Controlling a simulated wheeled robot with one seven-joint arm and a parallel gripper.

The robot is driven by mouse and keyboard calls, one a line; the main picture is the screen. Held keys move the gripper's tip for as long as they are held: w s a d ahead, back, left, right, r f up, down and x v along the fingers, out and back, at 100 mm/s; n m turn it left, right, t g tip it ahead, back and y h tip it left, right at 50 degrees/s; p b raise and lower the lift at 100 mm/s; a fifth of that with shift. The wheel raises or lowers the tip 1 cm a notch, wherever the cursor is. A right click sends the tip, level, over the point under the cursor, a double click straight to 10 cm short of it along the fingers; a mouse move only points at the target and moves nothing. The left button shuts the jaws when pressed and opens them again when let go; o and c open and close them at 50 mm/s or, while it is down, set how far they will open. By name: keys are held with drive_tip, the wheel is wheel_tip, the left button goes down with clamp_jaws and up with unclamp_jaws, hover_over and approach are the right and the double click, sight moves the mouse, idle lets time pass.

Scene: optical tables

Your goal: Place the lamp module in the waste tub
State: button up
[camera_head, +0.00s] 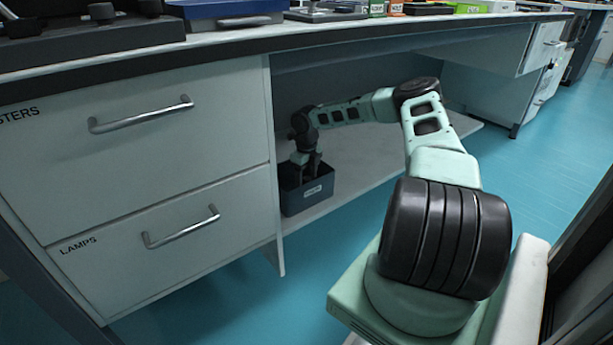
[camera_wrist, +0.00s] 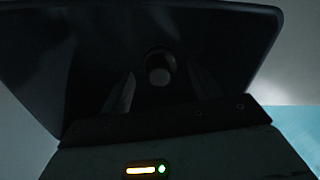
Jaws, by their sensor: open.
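The waste tub (camera_head: 306,196), a dark blue box with a small label on its front, stands on the shelf under the bench in the head view. My gripper (camera_head: 311,172) reaches down into its open top. In the wrist view the tub's dark inside (camera_wrist: 230,40) fills most of the picture. My gripper's two fingers (camera_wrist: 162,92) are apart there. A small dark round piece with a paler end, which looks like the lamp module (camera_wrist: 160,74), shows between and beyond them inside the tub. It is too dark to tell whether a finger touches it.
The bench top (camera_head: 330,32) runs above my arm and carries several items. A drawer cabinet (camera_head: 150,150) stands left of the tub, its LAMPS drawer (camera_head: 165,240) closed. The shelf (camera_head: 385,165) is bare right of the tub. Blue floor (camera_head: 540,150) is clear at right.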

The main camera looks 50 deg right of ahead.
sight(307, 178)
wheel_tip(307, 178, up, 13)
drive_tip(key=p, duration=0.6)
idle(0.4)
